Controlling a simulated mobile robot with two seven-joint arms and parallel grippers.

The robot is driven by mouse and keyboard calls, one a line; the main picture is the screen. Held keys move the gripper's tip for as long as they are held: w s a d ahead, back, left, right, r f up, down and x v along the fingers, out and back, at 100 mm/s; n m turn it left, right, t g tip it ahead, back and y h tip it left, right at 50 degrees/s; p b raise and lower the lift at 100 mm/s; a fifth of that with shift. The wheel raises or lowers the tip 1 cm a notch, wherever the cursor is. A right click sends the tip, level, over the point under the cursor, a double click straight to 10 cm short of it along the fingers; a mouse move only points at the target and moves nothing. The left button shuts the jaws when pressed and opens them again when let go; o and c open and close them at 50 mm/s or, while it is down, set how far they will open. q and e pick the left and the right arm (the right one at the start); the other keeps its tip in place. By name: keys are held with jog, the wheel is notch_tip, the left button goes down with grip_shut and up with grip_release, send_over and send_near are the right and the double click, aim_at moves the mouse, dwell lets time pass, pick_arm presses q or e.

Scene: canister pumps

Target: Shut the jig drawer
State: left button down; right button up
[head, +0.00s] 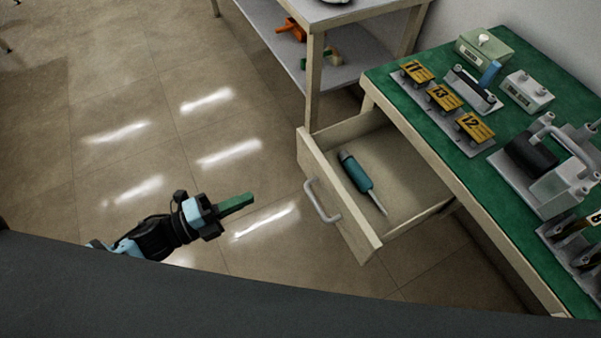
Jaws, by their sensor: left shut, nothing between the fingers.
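The jig drawer (338,196) is pulled out from under the green-topped bench and stands open. It has a pale wood front with a silver bar handle (321,202). A teal-handled tool with a pointed metal tip (356,172) lies inside it. My left gripper (236,204) is shut and empty, its green fingers together. It is over the floor to the left of the drawer, apart from the handle and pointing toward it. My right gripper does not show.
The green bench top (400,112) holds yellow numbered jigs (444,97), a pale green box (484,48) and a grey clamp device (555,165). A shelf unit (314,80) stands behind the drawer. The tiled floor left of the drawer is clear.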

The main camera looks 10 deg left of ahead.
aim_at(313, 169)
pick_arm(q)
jog(key=p+x, duration=0.1)
jog(key=x, duration=1.2)
jog(key=shift+d+r, duration=0.1)
jog(key=shift+w+d, duration=0.3)
jog(key=shift+d, duration=0.1)
